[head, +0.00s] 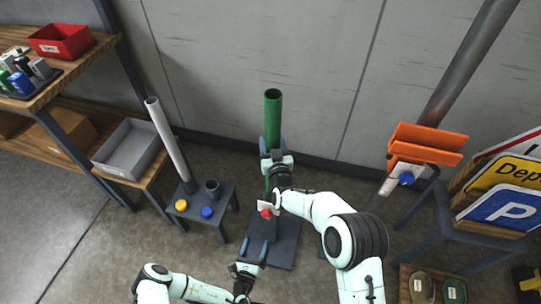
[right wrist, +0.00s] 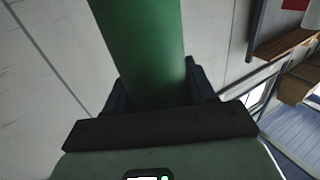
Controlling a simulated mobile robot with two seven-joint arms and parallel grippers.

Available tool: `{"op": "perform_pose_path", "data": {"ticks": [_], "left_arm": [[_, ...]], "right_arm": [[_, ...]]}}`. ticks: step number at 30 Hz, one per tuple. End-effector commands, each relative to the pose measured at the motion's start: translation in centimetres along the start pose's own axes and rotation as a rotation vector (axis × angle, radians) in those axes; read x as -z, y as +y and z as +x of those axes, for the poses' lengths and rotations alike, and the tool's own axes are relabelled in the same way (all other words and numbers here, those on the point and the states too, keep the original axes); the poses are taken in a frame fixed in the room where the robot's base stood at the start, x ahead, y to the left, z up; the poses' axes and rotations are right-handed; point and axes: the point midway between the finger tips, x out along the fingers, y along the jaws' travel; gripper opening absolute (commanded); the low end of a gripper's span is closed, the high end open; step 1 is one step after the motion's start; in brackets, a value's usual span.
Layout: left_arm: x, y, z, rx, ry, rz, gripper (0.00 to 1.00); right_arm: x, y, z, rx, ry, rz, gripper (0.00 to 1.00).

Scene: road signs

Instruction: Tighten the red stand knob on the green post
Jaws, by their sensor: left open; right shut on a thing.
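The green post (head: 272,108) stands upright on a dark base plate (head: 284,250) in front of the wall. The red stand knob (head: 265,212) shows low at the post's foot, beside a pale part, partly hidden by my right arm. My right gripper (head: 273,146) is shut on the post at mid-height. In the right wrist view the green post (right wrist: 143,50) runs between its dark fingers. My left gripper (head: 255,246) is open and empty, over the near part of the base plate, apart from the knob and on its near side.
A small stool with yellow and blue caps (head: 207,212) and a leaning grey post (head: 168,140) stand left. A shelf with a grey bin (head: 128,148) is further left. At right are an orange holder (head: 428,140) and a rack of signs (head: 505,208).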

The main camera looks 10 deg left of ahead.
Motion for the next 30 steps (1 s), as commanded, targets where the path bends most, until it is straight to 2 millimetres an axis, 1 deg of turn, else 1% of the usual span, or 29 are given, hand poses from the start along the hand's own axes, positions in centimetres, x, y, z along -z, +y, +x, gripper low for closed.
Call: {"op": "perform_pose_path", "data": {"ticks": [9, 12, 14, 17, 24, 27, 30], "left_arm": [[0.0, -0.3, 1.9, 0.005, -0.002, 0.413, 0.76], [0.0, -0.3, 2.5, 0.002, -0.003, 0.483, 0.76], [0.0, -0.3, 3.0, 0.002, -0.005, 0.499, 0.76], [-0.1, -0.3, 4.4, 0.0, -0.005, 0.502, 0.76], [-0.1, -0.3, 9.3, 0.001, -0.006, 0.5, 0.76], [-0.1, -0.3, 11.1, 0.001, -0.006, 0.498, 0.76], [0.0, -0.3, 12.5, 0.0, -0.004, 0.497, 0.76]], "right_arm": [[0.0, 0.0, 0.0, 0.0, 0.0, 0.0, 0.0], [0.0, 0.0, 0.0, 0.0, 0.0, 0.0, 0.0], [0.1, 0.0, 0.0, 0.0, 0.001, 0.0, 0.0], [0.1, 0.0, 0.0, 0.0, 0.001, 0.0, 0.0], [0.1, 0.0, 0.0, 0.0, 0.001, 0.0, 0.0], [0.1, 0.0, 0.0, 0.0, 0.001, 0.0, 0.0], [0.1, 0.0, 0.0, 0.0, 0.001, 0.0, 0.0]]}}
